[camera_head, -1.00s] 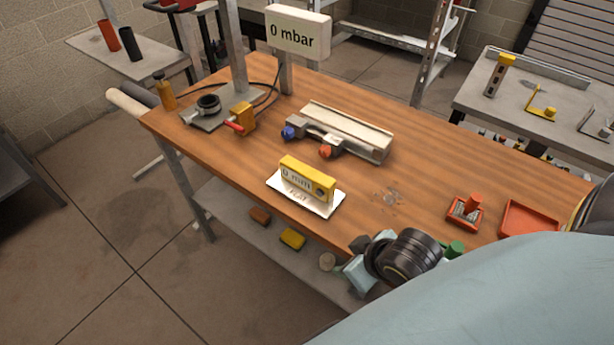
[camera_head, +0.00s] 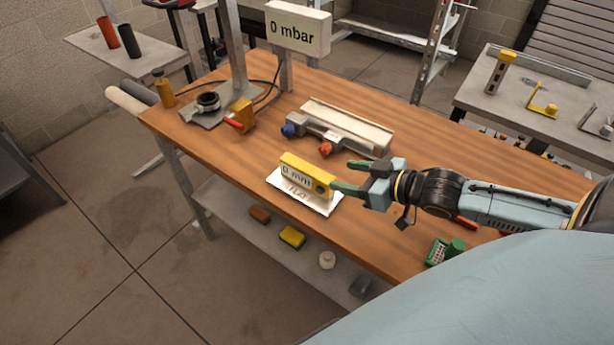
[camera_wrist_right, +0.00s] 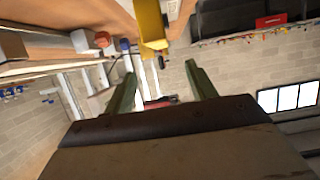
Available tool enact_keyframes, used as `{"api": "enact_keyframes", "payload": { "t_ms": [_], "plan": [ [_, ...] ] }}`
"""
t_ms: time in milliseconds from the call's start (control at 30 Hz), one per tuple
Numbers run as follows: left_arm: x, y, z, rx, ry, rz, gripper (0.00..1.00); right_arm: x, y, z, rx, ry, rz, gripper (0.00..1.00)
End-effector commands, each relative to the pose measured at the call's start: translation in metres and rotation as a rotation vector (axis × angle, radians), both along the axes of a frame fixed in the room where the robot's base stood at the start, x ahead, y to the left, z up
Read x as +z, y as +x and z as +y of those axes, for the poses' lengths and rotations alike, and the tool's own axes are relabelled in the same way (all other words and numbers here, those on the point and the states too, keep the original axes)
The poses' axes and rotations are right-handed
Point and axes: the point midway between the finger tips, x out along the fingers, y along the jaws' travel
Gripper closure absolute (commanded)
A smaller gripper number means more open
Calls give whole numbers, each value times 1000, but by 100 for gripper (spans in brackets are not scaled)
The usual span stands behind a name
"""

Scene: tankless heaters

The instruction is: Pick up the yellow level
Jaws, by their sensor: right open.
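The yellow level (camera_head: 305,175) is a bar-shaped block with a "0 mm" display, standing on a white card (camera_head: 318,206) near the bench's front edge. My right gripper (camera_head: 346,176) is at the level's right end, with its green fingers pointing left. It is open and holds nothing. One finger is close to the level's right end; I cannot tell whether it touches. In the right wrist view the level (camera_wrist_right: 151,24) appears ahead, above the gap between the fingers (camera_wrist_right: 158,82). My left gripper is not in view.
A grey rail fixture (camera_head: 345,125) with blue and orange knobs lies behind the level. A valve stand (camera_head: 215,112) and a "0 mbar" display (camera_head: 297,29) are at the back left. A green block tray (camera_head: 445,250) is at the front right. The wooden bench (camera_head: 230,160) is clear left of the level.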

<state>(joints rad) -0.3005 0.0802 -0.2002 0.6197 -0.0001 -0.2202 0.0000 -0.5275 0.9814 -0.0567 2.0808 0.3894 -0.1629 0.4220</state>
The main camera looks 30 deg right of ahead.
Motion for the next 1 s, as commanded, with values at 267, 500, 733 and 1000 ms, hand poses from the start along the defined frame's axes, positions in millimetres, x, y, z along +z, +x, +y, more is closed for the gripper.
{"api": "enact_keyframes", "payload": {
  "t_ms": [267,500,733,1000],
  "plan": [
    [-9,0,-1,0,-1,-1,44,-13,30,12,-1,0,-4,44],
    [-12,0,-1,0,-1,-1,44,-21,47,19,-1,-2,-1,44],
    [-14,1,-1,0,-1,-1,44,-24,56,22,-1,-1,-1,44],
    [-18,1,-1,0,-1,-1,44,-37,83,33,-1,-1,-1,44]
  ]
}}
